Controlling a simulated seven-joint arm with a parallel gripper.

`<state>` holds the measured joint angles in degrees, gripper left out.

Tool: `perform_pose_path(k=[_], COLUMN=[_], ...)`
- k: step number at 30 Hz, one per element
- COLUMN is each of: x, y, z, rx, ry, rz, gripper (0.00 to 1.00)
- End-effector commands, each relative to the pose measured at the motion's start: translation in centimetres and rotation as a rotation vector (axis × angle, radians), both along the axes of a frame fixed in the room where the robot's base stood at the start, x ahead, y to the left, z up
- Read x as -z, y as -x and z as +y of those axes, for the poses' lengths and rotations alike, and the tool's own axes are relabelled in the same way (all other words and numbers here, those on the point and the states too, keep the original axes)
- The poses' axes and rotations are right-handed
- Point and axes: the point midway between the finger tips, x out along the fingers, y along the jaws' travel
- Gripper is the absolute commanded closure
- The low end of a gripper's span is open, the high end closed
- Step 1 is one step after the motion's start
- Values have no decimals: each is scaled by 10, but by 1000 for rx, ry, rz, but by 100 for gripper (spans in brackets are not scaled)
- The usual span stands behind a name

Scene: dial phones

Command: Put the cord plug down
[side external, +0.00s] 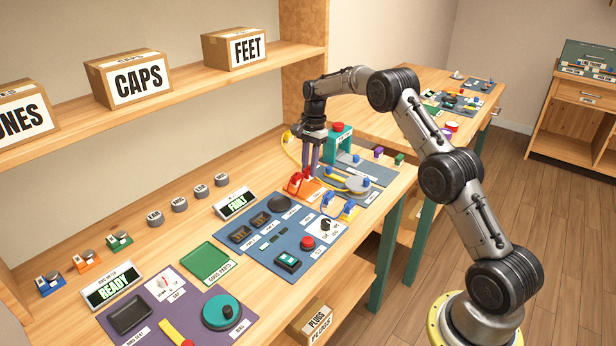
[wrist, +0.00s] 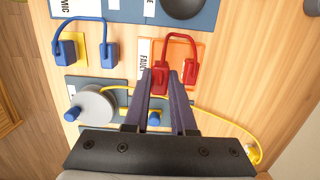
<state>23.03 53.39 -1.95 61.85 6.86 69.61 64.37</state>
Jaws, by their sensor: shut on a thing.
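A red cord with two plugs is at an orange plate with a label in the wrist view. One red plug (wrist: 160,80) is between the fingertips of my gripper (wrist: 161,72), which is shut on it. The other red plug (wrist: 191,74) is just to the right, joined to it by the arched red cord (wrist: 179,38). In the side external view my gripper (side external: 311,174) points down at the red plugs (side external: 297,183) on the orange plate (side external: 314,191). Whether the held plug touches the plate is hard to tell.
A blue cord (wrist: 80,20) with two blue plugs stands close by. A grey disc (wrist: 95,105) and a yellow cable (wrist: 222,121) lie near my fingers. A teal stand (side external: 338,146) with a red top is behind my gripper. Panels and a green tray (side external: 208,263) fill the nearer bench.

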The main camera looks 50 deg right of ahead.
Motion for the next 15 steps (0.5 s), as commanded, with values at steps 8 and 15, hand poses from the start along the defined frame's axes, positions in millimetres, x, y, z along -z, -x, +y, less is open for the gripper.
perform_pose_path(k=[8, 15], x=[17, 40], y=[-8, -8], z=[-3, -3], rx=[0, 0], ry=[-1, 1], rz=[2, -1], gripper=[100, 100])
